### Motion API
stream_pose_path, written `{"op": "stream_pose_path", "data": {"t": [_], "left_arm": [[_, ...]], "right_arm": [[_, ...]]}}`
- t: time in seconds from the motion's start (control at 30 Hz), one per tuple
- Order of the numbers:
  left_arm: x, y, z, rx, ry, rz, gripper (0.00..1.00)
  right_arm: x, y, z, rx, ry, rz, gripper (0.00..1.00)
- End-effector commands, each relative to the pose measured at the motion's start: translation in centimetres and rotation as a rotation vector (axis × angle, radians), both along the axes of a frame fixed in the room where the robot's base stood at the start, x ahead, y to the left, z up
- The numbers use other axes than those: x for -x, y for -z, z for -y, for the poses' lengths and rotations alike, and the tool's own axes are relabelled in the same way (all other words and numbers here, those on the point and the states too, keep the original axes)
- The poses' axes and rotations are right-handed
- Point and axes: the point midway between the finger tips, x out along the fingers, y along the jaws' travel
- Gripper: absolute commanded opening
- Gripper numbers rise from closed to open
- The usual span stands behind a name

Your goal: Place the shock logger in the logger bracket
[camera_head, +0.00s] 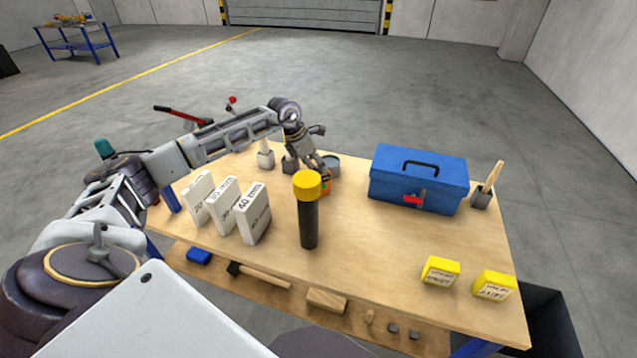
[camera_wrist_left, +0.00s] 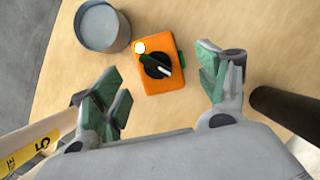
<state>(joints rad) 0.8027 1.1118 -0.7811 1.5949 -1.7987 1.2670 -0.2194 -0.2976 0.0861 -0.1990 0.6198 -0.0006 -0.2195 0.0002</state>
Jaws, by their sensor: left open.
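An orange box (camera_wrist_left: 160,65) with a black dial and a white round spot lies on the table; it looks like the shock logger. In the head view only a little of the orange box (camera_head: 327,187) shows beside my left gripper (camera_head: 317,172). In the left wrist view my left gripper (camera_wrist_left: 160,88) is open, its green-padded fingers on either side of the box with gaps to both. A small green part shows at the box's right edge. I cannot make out a logger bracket for certain. My right gripper is not in view.
A grey round tin (camera_wrist_left: 102,27) stands close to the orange box. A black cylinder with a yellow cap (camera_head: 308,215) stands nearer. White labelled blocks (camera_head: 225,205) are at left, a blue toolbox (camera_head: 418,180) at right, and yellow boxes (camera_head: 440,271) at front right. The centre right is clear.

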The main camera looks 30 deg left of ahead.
Motion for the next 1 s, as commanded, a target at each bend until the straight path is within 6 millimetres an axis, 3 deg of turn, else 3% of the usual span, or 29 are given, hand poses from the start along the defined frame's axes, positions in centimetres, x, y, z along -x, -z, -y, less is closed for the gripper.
{"op": "stream_pose_path", "data": {"t": [0.33, 0.83, 1.0], "left_arm": [[-1.2, 3.0, 0.6, 0.001, -0.001, -0.001, 0.74], [-1.2, 3.2, 0.6, 0.000, -0.001, 0.000, 0.74], [-1.2, 3.2, 0.6, 0.000, -0.001, 0.000, 0.54]], "right_arm": [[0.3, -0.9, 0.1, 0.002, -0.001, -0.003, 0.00], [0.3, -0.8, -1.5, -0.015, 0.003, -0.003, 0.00], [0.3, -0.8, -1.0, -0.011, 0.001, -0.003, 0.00]]}}
